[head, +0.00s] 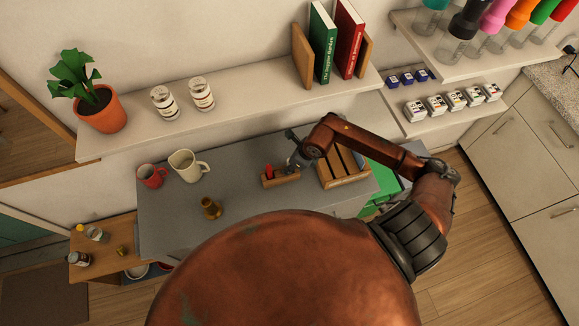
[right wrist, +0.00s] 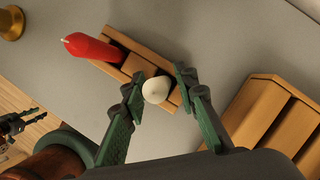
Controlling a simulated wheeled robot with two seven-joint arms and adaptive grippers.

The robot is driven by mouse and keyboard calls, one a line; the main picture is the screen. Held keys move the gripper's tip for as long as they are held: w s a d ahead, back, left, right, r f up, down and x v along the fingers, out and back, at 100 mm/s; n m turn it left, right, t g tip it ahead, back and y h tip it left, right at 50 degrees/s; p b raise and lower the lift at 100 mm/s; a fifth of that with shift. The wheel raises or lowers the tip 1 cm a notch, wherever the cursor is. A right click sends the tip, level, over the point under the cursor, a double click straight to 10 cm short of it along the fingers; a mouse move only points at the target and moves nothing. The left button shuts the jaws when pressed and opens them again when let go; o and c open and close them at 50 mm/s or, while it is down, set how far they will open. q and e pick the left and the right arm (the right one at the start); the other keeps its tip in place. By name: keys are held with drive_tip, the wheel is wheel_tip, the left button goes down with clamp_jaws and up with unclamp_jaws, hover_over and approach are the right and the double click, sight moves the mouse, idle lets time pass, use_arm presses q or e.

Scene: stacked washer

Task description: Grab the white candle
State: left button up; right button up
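The white candle (right wrist: 156,90) shows in the right wrist view as a pale round top in a wooden holder (right wrist: 138,64). My right gripper (right wrist: 159,82) is open, with one green finger on each side of the white candle. The left finger is very near it; a gap shows on the right. In the head view, my right gripper (head: 296,160) is over the holder (head: 281,180) beside the red candle (head: 268,171), and the white candle is not clear. A dark gripper part (right wrist: 16,122), likely my left, is at the wrist view's left edge.
A wooden crate with slats (head: 345,179) stands right of the holder on the grey counter (head: 240,170). A brass piece (head: 210,208), a cream mug (head: 186,166) and a red mug (head: 151,176) stand to the left. A shelf (head: 240,97) runs above.

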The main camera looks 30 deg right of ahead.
clamp_jaws()
drive_tip(key=shift+r, duration=0.1)
